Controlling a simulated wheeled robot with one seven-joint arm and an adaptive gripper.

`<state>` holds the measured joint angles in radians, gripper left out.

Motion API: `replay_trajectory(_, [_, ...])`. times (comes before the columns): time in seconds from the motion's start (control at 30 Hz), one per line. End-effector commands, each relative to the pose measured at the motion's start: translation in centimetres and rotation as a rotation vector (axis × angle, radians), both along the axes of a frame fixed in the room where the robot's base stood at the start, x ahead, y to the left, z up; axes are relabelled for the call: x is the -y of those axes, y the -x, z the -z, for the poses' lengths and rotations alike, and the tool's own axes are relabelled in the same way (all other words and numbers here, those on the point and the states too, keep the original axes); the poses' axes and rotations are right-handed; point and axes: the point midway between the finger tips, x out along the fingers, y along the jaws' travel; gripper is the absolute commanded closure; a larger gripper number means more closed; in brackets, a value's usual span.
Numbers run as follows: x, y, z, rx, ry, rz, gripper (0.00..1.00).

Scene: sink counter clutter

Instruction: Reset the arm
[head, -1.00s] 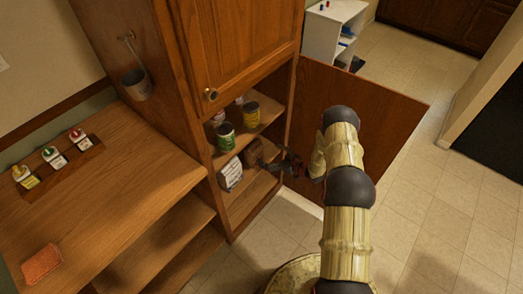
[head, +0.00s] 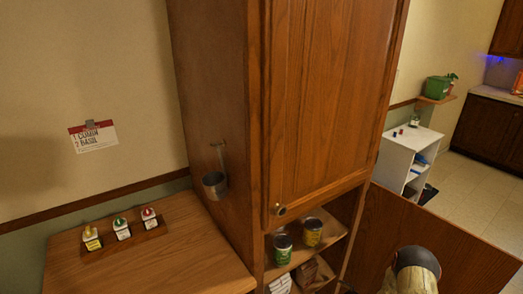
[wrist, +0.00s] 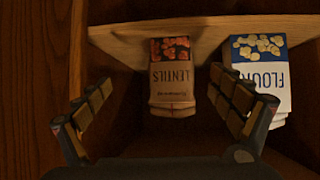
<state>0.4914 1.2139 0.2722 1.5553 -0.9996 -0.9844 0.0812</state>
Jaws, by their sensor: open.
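My gripper (wrist: 163,115) is open in the wrist view, with its two padded fingers spread and nothing between them. Beyond the fingers, a brown lentils bag (wrist: 172,80) and a white and blue flour bag (wrist: 262,75) appear upside down by a wooden shelf board (wrist: 200,32). In the head view, my arm (head: 413,272) shows only at the bottom right edge; the gripper itself is out of that picture.
The open lower cabinet door (head: 430,235) stands right of the shelves. Cans (head: 283,248) stand on the upper shelf. A wooden counter (head: 150,265) holds several small bottles in a rack (head: 140,236). A metal cup (head: 214,185) hangs on the cabinet side.

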Motion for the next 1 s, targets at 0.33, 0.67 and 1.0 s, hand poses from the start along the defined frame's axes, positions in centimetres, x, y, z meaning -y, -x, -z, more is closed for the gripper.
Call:
replay_trajectory(0.33, [6.8,9.9,4.1,-0.521,0.206,0.244,0.06])
replay_trajectory(0.67, [9.1,16.1,-9.1,-0.836,0.325,0.438,0.06])
replay_trajectory(1.0, [5.3,22.3,-24.1,-0.998,0.325,0.560,0.06])
